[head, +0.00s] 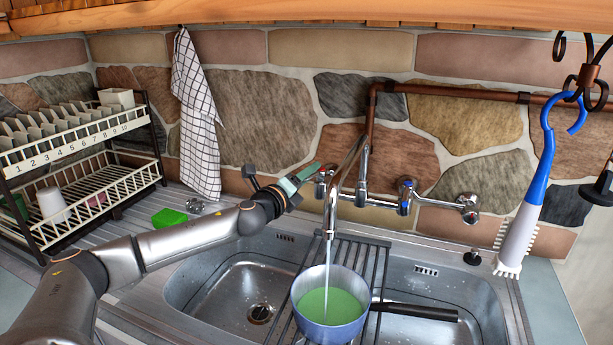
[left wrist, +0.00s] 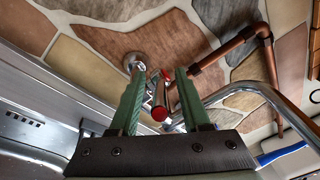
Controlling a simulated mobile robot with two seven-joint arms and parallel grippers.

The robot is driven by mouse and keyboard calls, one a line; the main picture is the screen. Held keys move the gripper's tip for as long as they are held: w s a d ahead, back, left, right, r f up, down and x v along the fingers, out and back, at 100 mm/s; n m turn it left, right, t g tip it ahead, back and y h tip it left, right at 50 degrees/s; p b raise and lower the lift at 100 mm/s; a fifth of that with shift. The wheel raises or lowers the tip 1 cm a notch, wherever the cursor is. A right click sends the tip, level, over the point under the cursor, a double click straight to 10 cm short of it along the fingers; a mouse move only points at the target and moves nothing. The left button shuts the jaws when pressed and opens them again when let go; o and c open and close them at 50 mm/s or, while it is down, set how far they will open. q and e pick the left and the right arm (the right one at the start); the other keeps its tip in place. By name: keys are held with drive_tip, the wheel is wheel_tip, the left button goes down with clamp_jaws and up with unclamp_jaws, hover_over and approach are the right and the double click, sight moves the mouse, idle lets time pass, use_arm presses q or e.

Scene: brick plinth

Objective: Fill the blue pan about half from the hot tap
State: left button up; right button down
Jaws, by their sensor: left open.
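The blue pan (head: 322,334) sits on the dark rack between the two sink basins, its black handle (head: 415,311) pointing right. A stream of water (head: 328,252) falls from the curved spout (head: 335,190) into it. The pan's inside looks green; I cannot tell the exact water level. The red-marked hot tap (head: 321,180) is on the wall left of the spout. My left gripper (head: 306,172) is open at this tap. In the left wrist view the hot tap's red-capped handle (left wrist: 160,113) shows between the green fingers (left wrist: 160,75); contact is unclear. My right gripper is out of view.
A blue-marked tap (head: 406,190) is right of the spout. A dish rack (head: 70,200) stands left, with a green sponge (head: 169,217) nearby. A checked towel (head: 196,120) hangs on the wall. A blue-and-white brush (head: 527,205) hangs right. The left basin (head: 225,285) is empty.

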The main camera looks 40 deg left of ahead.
use_arm(q)
drive_tip(key=shift+s, duration=0.1)
drive_tip(key=s+d+b, duration=0.1)
drive_tip(key=s+b, duration=0.4)
drive_tip(key=s, duration=0.7)
drive_tip(key=shift+s+d+b, duration=0.15)
drive_tip(key=shift+b, duration=0.2)
idle(0.7)
idle(0.4)
idle(1.3)
drive_tip(key=shift+c, duration=0.3)
idle(3.5)
